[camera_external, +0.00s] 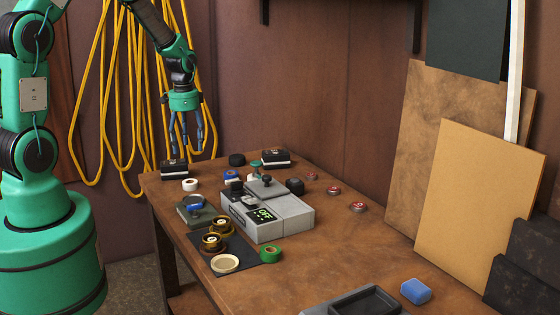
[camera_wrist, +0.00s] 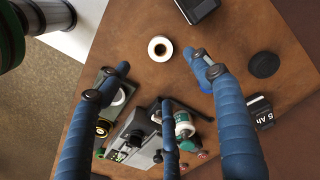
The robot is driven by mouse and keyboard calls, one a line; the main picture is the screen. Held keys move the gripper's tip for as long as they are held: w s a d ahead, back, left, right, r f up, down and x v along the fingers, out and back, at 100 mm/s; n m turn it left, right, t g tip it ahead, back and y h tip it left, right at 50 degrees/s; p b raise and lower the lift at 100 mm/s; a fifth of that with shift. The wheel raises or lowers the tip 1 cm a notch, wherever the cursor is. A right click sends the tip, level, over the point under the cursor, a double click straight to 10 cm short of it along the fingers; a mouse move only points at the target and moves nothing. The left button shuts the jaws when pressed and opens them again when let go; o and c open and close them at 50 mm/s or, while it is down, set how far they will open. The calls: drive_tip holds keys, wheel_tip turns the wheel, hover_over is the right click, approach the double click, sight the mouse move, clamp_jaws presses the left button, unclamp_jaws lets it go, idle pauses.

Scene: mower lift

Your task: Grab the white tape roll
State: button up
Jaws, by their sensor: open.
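The white tape roll (camera_external: 190,184) lies flat on the workbench near its far left corner. In the wrist view the white tape roll (camera_wrist: 160,48) shows as a pale ring with a dark centre, fully visible. My gripper (camera_external: 187,147) hangs pointing down above the far left end of the bench, higher than the roll. In the wrist view the blue fingers of my gripper (camera_wrist: 160,75) are spread apart with nothing between them. The roll appears just beyond the fingertips and is not touched.
A dark battery (camera_external: 174,168) stands behind the roll, and another battery (camera_external: 275,158) is farther right. A black disc (camera_external: 237,160) lies between them. A grey machine (camera_external: 268,212) marked OFF and a green tape roll (camera_external: 270,254) are nearer the front. Yellow cables (camera_external: 100,100) hang behind my arm.

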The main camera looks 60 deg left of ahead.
drive_tip(key=b, duration=0.1)
hover_over(190, 182)
drive_tip(key=shift+f, duration=4.3)
drive_tip(key=shift+w+a+f+b, duration=0.15)
drive_tip(key=shift+f+b, duration=0.35)
drive_tip(key=shift+f, duration=2.1)
drive_tip(key=c, duration=1.3)
